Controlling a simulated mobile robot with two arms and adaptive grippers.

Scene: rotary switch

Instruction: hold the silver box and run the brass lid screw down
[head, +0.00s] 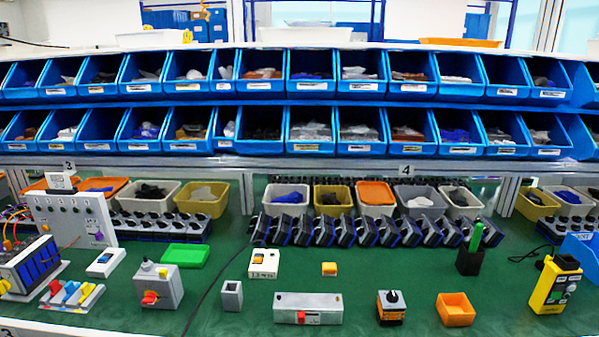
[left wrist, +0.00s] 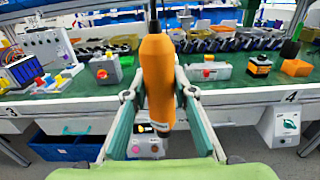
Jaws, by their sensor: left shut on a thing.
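The silver box (head: 308,307) is long and low, with a red part on its front. It lies on the green bench top near the front edge, with nothing holding it. It also shows in the left wrist view (left wrist: 210,71), beyond my gripper. I cannot make out a brass lid screw on it. My left gripper (left wrist: 160,95) is shut on an orange-handled tool (left wrist: 157,75), whose thin dark shaft points up the picture, away from me. The tool's far tip is out of frame. Neither gripper shows in the head view, and my right gripper is in no view.
A small grey open box (head: 231,298) stands left of the silver box. A rotary switch (head: 391,307) and an orange bin (head: 455,309) stand to its right. A yellow control box (head: 556,285) is at far right. Blue bins (head: 310,130) line the back.

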